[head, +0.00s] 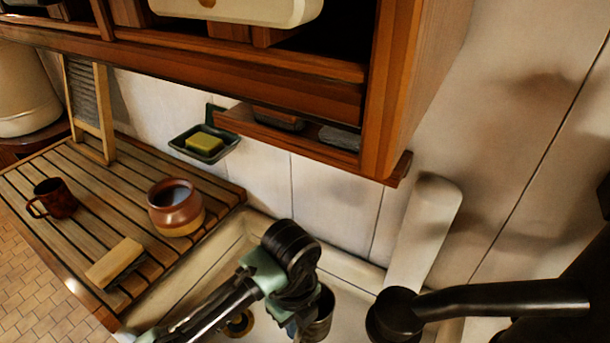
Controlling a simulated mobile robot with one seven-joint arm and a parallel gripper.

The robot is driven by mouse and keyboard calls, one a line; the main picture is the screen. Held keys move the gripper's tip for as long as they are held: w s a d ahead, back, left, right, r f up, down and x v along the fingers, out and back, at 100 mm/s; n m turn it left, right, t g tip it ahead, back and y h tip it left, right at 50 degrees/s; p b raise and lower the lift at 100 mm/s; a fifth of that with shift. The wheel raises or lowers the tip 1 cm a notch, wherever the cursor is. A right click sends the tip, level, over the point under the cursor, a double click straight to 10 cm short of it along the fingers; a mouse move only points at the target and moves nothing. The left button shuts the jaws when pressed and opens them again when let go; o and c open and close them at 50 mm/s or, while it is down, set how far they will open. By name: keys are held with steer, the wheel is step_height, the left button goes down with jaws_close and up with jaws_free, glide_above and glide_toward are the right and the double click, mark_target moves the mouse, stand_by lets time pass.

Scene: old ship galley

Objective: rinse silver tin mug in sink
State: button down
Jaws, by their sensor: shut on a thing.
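The silver tin mug (321,318) is low in the head view, inside the pale sink (222,262). Its metal side shows just right of my gripper (303,322), and its lower part is cut off by the frame edge. My gripper points down into the sink and is shut on the mug. The fingertips are largely hidden by my green and black wrist. A round brass-coloured drain (238,323) shows in the sink floor to the left, partly behind my arm.
A slatted drainboard (95,205) at left carries a brown mug (53,198), a two-tone pot (176,207) and a brush (116,262). A wooden cabinet (400,90) overhangs the back. A soap dish (190,152) hangs on the wall. A black pipe-like fixture (500,298) reaches in from the right.

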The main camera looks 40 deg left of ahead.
step_height(320, 180, down, 2)
steer(key=shift+d+f+m, duration=0.15)
steer(key=shift+f+m, duration=0.05)
steer(key=shift+m, duration=0.2)
steer(key=shift+a+f+b, duration=0.2)
steer(key=shift+f+b, duration=0.2)
steer(key=shift+f, duration=0.2)
step_height(320, 180, down, 17)
steer(key=b, duration=1.4)
steer(key=shift+d+f+b, duration=0.1)
steer(key=shift+f+b, duration=0.05)
steer(key=shift+b, duration=0.2)
stand_by(1.3)
step_height(320, 180, up, 17)
steer(key=p, duration=1.4)
steer(key=shift+r+p, duration=0.2)
steer(key=shift+p, duration=0.15)
stand_by(0.6)
